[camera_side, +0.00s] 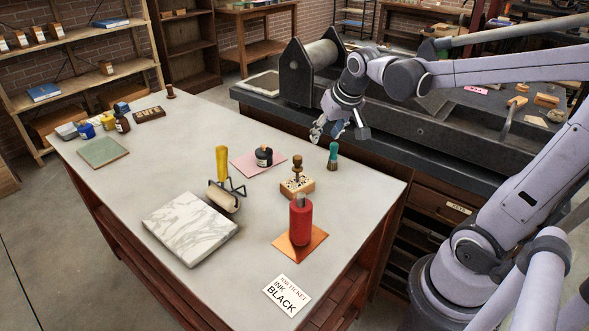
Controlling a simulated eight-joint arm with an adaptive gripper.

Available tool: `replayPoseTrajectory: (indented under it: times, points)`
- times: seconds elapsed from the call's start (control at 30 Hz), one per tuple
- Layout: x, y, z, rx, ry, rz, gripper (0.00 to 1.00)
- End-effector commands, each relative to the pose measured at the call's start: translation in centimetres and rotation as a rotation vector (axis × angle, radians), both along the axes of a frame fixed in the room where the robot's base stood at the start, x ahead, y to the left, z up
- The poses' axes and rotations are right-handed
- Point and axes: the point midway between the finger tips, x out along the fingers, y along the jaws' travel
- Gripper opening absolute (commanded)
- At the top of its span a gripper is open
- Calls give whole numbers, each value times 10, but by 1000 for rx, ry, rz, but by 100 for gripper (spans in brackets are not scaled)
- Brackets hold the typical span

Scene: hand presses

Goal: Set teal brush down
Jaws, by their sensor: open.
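The teal brush (333,156) stands upright on the light grey table (180,130), near its right back edge. It has a teal handle above and a brown lower part. My gripper (327,131) is above it and slightly to the left, with its fingers apart and nothing between them. The gripper looks clear of the brush, though the exact gap is hard to tell from this view.
A wooden block with a knobbed tool (297,185), a black jar (264,156) on a pink sheet (245,165) and a red bottle (300,222) on a copper plate (316,240) stand nearby. A press (300,75) stands behind.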

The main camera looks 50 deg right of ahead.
Motion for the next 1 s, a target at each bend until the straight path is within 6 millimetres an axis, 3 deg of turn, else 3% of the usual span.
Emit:
replayPoseTrajectory:
  times: [0.03, 0.2, 0.4, 0.6, 1.0]
  points:
    - [-10, 20, 1, -6, -14, 57, 44]
    - [-40, 74, -3, -24, -63, 233, 44]
    - [-71, 116, -15, -39, -112, 393, 44]
    - [-83, 131, -22, -48, -134, 458, 44]
    - [-83, 132, -22, -48, -136, 461, 44]
